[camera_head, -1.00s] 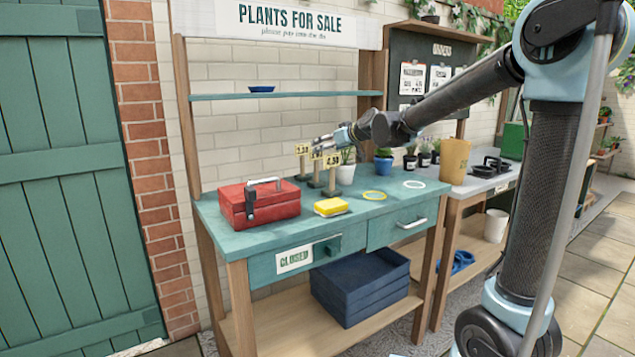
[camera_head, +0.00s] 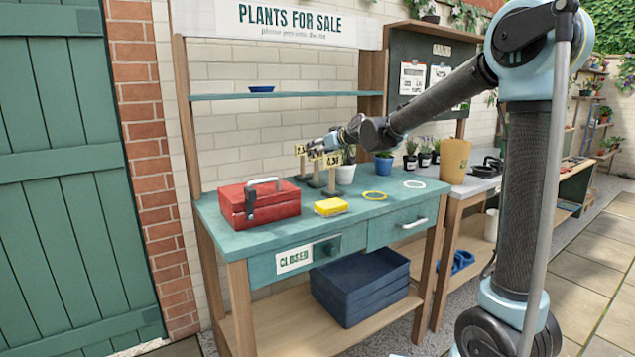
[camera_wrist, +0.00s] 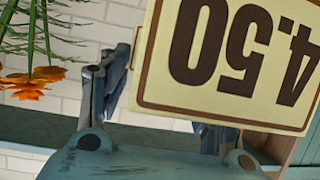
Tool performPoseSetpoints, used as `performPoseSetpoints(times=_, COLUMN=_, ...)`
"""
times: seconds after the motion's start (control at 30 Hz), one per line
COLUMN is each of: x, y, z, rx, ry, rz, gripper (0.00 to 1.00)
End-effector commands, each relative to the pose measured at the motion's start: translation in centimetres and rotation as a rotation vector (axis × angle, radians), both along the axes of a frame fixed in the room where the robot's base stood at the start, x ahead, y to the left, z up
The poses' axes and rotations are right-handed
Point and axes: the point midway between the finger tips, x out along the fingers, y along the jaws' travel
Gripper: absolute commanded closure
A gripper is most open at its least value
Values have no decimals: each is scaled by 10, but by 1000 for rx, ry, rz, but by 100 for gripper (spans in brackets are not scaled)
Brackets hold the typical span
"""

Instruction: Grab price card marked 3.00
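Several price cards on short wooden posts stand on the green bench. The card marked 4.50 (camera_head: 333,160) is the nearest and rightmost. In the wrist view the 4.50 card (camera_wrist: 230,60) appears upside down, large and close, in front of part of my gripper. The leftmost card (camera_head: 300,149) starts with a 2. Another card's post shows between them, its face hidden by my gripper (camera_head: 316,149). No card readable as 3.00 shows. In the wrist view my gripper (camera_wrist: 160,110) has its fingers apart. The right fingertip is hidden behind the 4.50 card.
A red toolbox (camera_head: 259,204) and a yellow sponge-like block (camera_head: 331,206) sit on the bench (camera_head: 245,238). A shelf (camera_head: 290,95) crosses above.

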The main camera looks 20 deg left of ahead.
Motion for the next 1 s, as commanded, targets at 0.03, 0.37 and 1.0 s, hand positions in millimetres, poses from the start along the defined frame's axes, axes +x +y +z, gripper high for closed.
performPoseSetpoints(times=0.03, x=0, y=0, z=0, rx=0, ry=0, rz=0, gripper=86)
performPoseSetpoints(times=0.37, x=0, y=0, z=5, rx=0, ry=0, rz=0, gripper=89)
performPoseSetpoints(times=1.0, x=0, y=0, z=95, rx=0, ry=0, rz=0, gripper=89)
